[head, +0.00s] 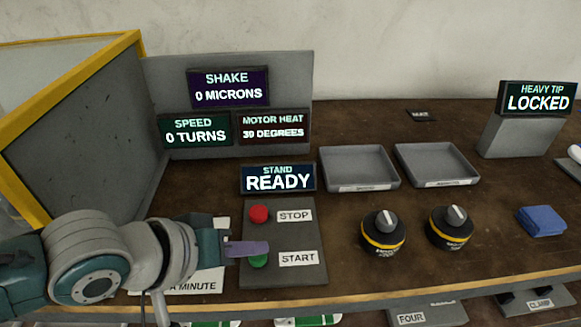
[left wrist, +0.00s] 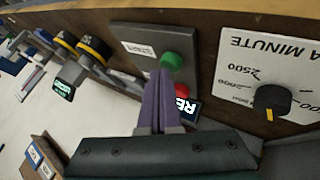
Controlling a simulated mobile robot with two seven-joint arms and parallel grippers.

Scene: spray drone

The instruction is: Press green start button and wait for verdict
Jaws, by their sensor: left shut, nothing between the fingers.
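The green start button (head: 258,261) sits on a dark grey panel (head: 292,232) beside the START label. The red stop button (head: 258,213) is above it, next to the STOP label. My left gripper (head: 262,248) is shut and empty, its purple fingers over the upper part of the green button. In the left wrist view the closed fingers (left wrist: 160,85) end close beside the green button (left wrist: 171,61); I cannot tell whether they touch it. The stand display (head: 277,179) reads READY. My right gripper is not in view.
Displays on the back board (head: 228,90) read 0 microns, 0 turns and 39 degrees. A heavy tip display (head: 539,97) reads LOCKED. Two grey trays (head: 360,188), two black-yellow knobs (head: 383,243) and a blue cloth (head: 541,221) lie right. A speed dial (left wrist: 270,99) is beside the panel.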

